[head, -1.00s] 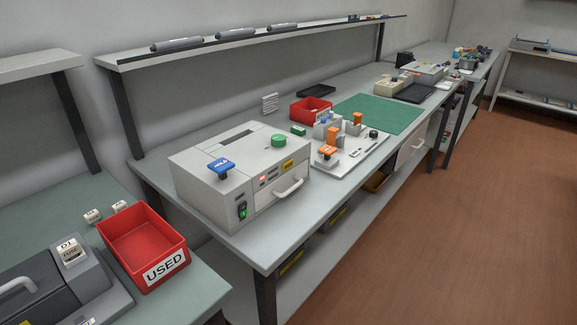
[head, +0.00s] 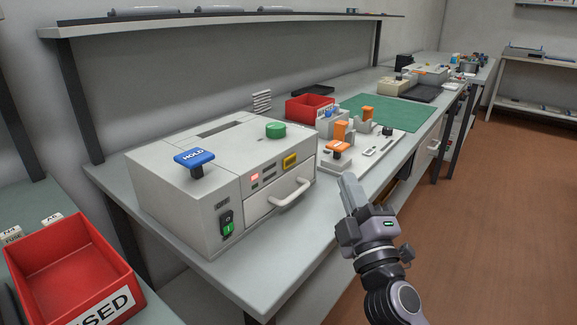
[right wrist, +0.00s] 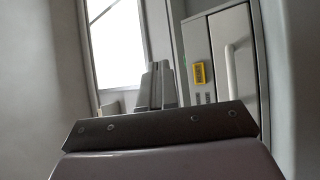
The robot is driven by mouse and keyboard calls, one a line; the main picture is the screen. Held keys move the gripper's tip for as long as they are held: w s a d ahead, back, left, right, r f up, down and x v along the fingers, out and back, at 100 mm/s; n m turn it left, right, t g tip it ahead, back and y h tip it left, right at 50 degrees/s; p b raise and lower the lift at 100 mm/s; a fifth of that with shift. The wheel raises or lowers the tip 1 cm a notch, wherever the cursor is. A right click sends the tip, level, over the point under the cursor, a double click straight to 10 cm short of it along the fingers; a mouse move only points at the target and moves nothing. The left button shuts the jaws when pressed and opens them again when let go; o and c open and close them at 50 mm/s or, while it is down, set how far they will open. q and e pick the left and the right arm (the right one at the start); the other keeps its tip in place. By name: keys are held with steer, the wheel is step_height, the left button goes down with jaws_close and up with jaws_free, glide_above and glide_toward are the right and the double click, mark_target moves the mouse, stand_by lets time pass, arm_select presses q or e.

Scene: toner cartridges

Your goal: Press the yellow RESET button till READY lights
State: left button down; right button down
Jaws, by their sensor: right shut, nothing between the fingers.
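The yellow button (head: 290,161) sits on the front face of the grey machine (head: 180,208), above the white drawer handle (head: 291,192). To its left are small indicator windows, one of them lit red (head: 255,177); their lettering is too small to read. My right gripper (head: 349,180) is shut and empty, in front of the bench and to the right of the button, apart from the machine. My left gripper is not in view.
A blue HOLD knob (head: 194,158) and a green round button (head: 275,130) stand on the machine's top. A fixture with orange clamps (head: 339,147) lies to the right on the bench. A red USED bin (head: 70,265) stands at the lower left.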

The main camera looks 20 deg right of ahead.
mark_target(290, 161)
steer(key=w+a, duration=0.1)
steer(key=w, duration=0.1)
steer(key=w+a, duration=0.1)
steer(key=w, duration=0.1)
steer(key=w+a+b, duration=0.1)
steer(key=w, duration=0.1)
steer(key=shift+w+a+f, duration=0.1)
steer(key=shift+w+a, duration=0.05)
steer(key=shift+a, duration=0.25)
steer(key=shift+w+a, duration=0.35)
steer(key=shift+w, duration=0.2)
arm_select(q)
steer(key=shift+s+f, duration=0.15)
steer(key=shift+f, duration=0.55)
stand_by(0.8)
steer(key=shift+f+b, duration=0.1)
steer(key=shift+b, duration=0.2)
arm_select(e)
steer(key=shift+w+a, duration=0.1)
steer(key=shift+w, duration=0.05)
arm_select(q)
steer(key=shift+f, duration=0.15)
arm_select(e)
steer(key=shift+w+a, duration=0.15)
steer(key=shift+w, duration=0.1)
